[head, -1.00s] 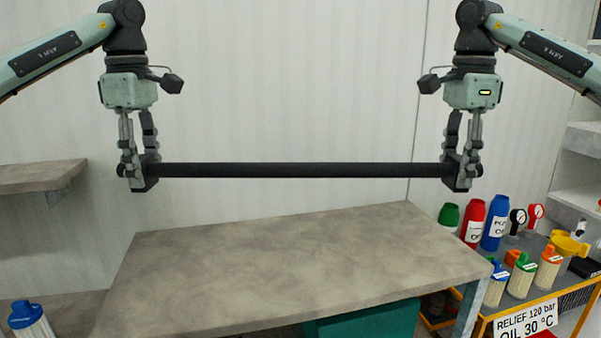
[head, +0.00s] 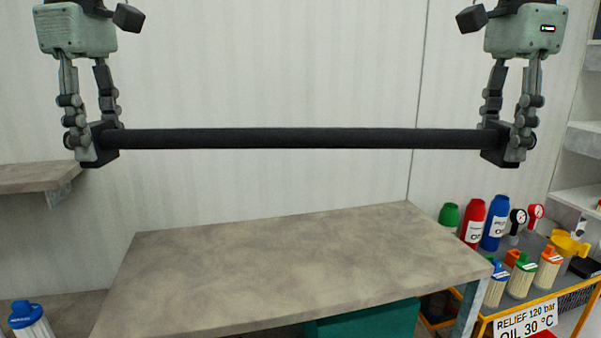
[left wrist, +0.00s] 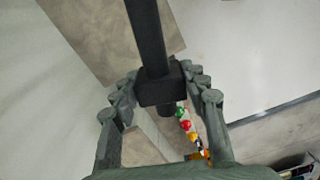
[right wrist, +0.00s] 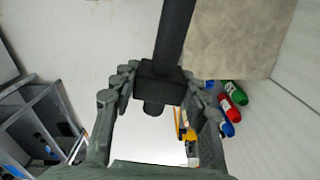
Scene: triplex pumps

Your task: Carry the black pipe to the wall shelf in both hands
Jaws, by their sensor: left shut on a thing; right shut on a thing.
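The black pipe (head: 300,139) is level in mid-air in the head view, above the bench. My left gripper (head: 92,143) is shut on its left end and my right gripper (head: 508,143) on its right end, each at a dark block. In the left wrist view the pipe (left wrist: 147,35) runs up from between the fingers of my left gripper (left wrist: 160,88). In the right wrist view the pipe (right wrist: 173,35) leaves my right gripper (right wrist: 158,82) the same way. A wall shelf (head: 38,177) is at the left edge of the head view, lower than the pipe.
A bare grey-brown bench (head: 290,265) stands below, with a green bin (head: 365,320) under it. At right, a yellow-framed cart (head: 535,318) carries bottles, gauges and filters. White shelves (head: 580,185) are at the right edge. A blue-capped filter (head: 28,320) stands at lower left.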

